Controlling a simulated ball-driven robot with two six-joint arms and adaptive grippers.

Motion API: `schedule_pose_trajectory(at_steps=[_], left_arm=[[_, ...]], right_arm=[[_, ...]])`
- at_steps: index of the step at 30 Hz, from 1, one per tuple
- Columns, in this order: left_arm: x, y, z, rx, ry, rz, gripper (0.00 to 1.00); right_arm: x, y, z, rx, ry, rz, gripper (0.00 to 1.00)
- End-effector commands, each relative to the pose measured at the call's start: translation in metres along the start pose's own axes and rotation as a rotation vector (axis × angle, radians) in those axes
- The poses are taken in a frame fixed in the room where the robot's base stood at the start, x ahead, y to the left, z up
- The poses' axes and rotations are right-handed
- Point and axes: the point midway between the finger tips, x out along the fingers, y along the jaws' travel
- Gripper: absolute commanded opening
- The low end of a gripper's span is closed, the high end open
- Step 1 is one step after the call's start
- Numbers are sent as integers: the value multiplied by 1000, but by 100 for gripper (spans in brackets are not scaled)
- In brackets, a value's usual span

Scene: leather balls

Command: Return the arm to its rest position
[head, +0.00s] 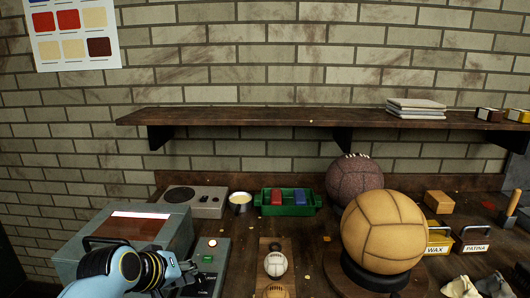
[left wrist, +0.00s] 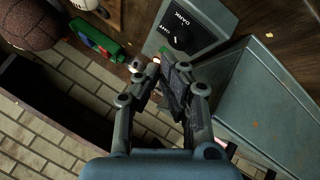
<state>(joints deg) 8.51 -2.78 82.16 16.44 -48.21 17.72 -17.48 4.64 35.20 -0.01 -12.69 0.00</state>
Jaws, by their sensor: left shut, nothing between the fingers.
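My left arm comes in from the lower left in the head view. Its gripper (head: 188,272) is beside the grey control box and partly hidden by the wrist. In the left wrist view the gripper's dark fingers (left wrist: 165,72) are shut with nothing between them, pointing toward the control box (left wrist: 205,22) with its black knob. Whether the fingertips touch the box, I cannot tell. My right gripper is not in view.
A grey-blue box (head: 165,235) with a lit window stands by my left arm. A tan ball (head: 383,230), a dark red ball (head: 354,178) and a green tray (head: 290,209) stand to the right. A wooden shelf (head: 250,118) runs above the bench.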

Motion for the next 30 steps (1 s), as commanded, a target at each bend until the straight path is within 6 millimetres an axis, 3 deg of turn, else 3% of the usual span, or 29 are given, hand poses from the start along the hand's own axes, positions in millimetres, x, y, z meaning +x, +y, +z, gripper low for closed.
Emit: schedule_pose_trajectory(at_steps=[3, 14, 20, 30], left_arm=[[-5, -5, 4, 14, -7, -10, 0], [-50, -39, 36, 133, -68, -93, 0], [-97, -66, 64, 240, -128, -169, 0], [-199, -101, 109, 426, -252, -306, 0]], right_arm=[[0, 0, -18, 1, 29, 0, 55], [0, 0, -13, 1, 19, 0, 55], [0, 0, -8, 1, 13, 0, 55], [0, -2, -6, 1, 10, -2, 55]])
